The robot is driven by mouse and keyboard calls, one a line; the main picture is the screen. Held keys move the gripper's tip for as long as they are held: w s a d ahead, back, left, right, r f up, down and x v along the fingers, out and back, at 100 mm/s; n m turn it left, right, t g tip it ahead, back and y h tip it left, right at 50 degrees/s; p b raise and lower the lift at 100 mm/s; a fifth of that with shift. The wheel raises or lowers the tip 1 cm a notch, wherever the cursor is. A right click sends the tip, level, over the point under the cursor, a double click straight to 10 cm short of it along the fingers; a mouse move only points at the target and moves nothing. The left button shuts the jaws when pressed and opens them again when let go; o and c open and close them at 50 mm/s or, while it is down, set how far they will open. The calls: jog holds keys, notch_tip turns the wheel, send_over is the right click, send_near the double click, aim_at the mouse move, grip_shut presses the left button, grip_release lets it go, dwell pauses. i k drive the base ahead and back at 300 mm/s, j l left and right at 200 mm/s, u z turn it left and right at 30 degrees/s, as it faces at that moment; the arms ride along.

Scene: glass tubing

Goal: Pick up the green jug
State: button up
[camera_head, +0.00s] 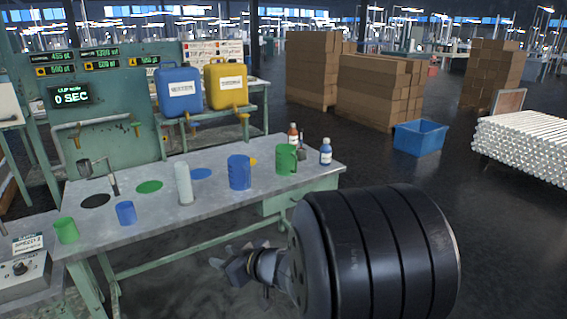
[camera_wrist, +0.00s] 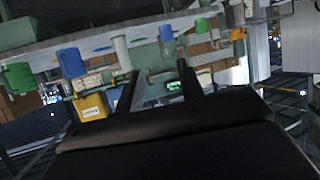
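The green jug (camera_head: 286,160) stands upright near the right end of the workbench (camera_head: 215,205), its handle toward the right. In the wrist view, which looks upside down, a green jug (camera_wrist: 16,76) shows at the far left. A smaller green cup (camera_head: 66,230) stands at the bench's left end. My gripper (camera_head: 232,264) is in front of the bench, below its top and well apart from the jug. In the wrist view its two dark fingers (camera_wrist: 156,82) are spread with nothing between them.
A blue jug (camera_head: 239,173), a pale cylinder (camera_head: 184,184) and a blue cup (camera_head: 126,213) stand left of the green jug. A brown bottle (camera_head: 293,136) and a blue bottle (camera_head: 326,152) stand close behind and right. Open floor lies right of the bench, before a blue bin (camera_head: 420,138).

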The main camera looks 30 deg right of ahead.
aim_at(286, 158)
jog(key=i+l, duration=0.2)
jog(key=l, duration=0.2)
jog(key=i+l, duration=0.25)
jog(key=l, duration=0.15)
jog(key=i+l, duration=0.2)
jog(key=l, duration=0.2)
jog(key=i+l, duration=0.2)
jog(key=l, duration=0.25)
jog(key=i+l, duration=0.25)
jog(key=l, duration=0.15)
jog(key=i+l, duration=0.2)
jog(key=l, duration=0.2)
jog(key=i+l, duration=0.25)
jog(key=l, duration=0.15)
